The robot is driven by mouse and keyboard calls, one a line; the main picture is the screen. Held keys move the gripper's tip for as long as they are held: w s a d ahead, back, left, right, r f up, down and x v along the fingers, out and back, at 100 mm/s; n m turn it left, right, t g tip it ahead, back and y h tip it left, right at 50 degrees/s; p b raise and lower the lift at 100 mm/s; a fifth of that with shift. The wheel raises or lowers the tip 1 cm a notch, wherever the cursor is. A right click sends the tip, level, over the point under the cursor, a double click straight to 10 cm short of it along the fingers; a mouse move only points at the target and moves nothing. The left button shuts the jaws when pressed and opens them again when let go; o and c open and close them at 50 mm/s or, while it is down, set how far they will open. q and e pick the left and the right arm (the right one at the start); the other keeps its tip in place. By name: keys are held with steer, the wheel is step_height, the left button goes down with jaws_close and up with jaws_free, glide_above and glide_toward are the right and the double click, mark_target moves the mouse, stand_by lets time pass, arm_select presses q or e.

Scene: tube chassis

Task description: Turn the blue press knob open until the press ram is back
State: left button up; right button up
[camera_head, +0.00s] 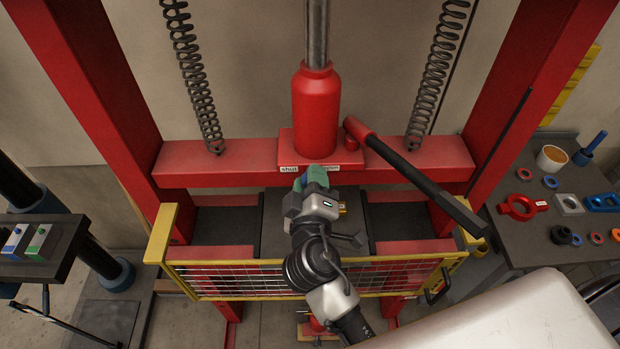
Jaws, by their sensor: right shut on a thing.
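The red press jack (315,110) stands upright on the red crossbeam (220,165), with the steel ram (317,35) rising from its top. Labels sit at the jack's foot; the left one (291,168) reads "shut". My right gripper (311,180) is at the front of the jack's foot, just below the labels. It is shut on the blue press knob (299,184), which is mostly hidden by the gripper, so its turn angle cannot be read. My left gripper is not in view.
A black pump lever (420,180) slopes down to the right of the jack. A yellow-framed mesh guard (250,281) stands in front. Springs hang on both sides. A right bench (565,185) holds rings and a cup; a left bench (50,262) holds small boxes.

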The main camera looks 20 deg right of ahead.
steer(key=n, duration=0.3)
steer(key=shift+f+p, duration=0.15)
steer(key=shift+p, duration=0.25)
steer(key=n+p, duration=0.1)
steer(key=n, duration=0.2)
steer(key=shift+n, duration=0.4)
steer(key=n+p, duration=0.3)
steer(key=n, duration=0.2)
steer(key=shift+f+n+y, duration=0.1)
steer(key=shift+n+y, duration=0.2)
steer(key=o, duration=0.9)
steer(key=shift+d, duration=0.1)
steer(key=b+v, duration=0.4)
steer(key=v, duration=0.6)
steer(key=shift+s+f, duration=0.1)
steer(key=shift+f, duration=0.05)
steer(key=shift+s, duration=0.25)
